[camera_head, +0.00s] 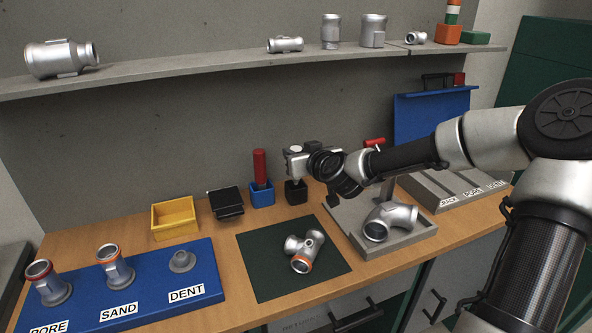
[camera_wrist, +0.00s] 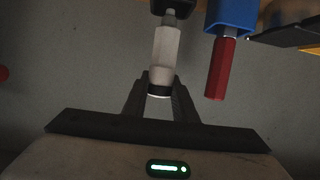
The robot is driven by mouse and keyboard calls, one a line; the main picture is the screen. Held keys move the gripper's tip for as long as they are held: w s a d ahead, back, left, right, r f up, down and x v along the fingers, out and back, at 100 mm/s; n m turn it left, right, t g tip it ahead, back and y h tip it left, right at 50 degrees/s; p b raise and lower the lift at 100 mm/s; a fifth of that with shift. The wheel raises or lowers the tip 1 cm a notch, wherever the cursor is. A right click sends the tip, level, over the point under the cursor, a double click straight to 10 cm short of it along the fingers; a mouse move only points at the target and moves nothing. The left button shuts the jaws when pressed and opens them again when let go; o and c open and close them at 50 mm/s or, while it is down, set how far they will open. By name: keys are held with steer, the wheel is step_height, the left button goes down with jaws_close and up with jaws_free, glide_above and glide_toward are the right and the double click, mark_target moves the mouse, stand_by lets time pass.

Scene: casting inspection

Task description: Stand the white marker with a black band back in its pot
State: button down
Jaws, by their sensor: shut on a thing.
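The white marker with a black band (camera_wrist: 165,50) is between the fingers of my gripper (camera_wrist: 160,84), which is shut on it near the banded end. Its narrow grey tip points to a small black pot (camera_wrist: 172,5) at the top edge of the wrist view. The tip meets the pot's rim in the picture; I cannot tell whether it is inside. In the head view my gripper (camera_head: 297,170) is just above the black pot (camera_head: 296,192) on the bench, and the marker is mostly hidden there.
A red marker (camera_head: 260,166) stands in a blue pot (camera_head: 262,194) close beside the black pot. A black tray (camera_head: 226,203) and a yellow bin (camera_head: 173,218) are farther left. A grey fixture (camera_head: 410,235) with a casting (camera_head: 390,221) is to the right. The wall is close behind.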

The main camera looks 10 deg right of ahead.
steer(key=shift+f+b, duration=0.65)
steer(key=shift+f, duration=1.6)
steer(key=shift+f, duration=0.15)
steer(key=c, duration=1.4)
jaws_free()
steer(key=shift+c, duration=0.2)
steer(key=p+v, duration=0.1)
steer(key=v, duration=1.6)
steer(key=shift+d, duration=0.4)
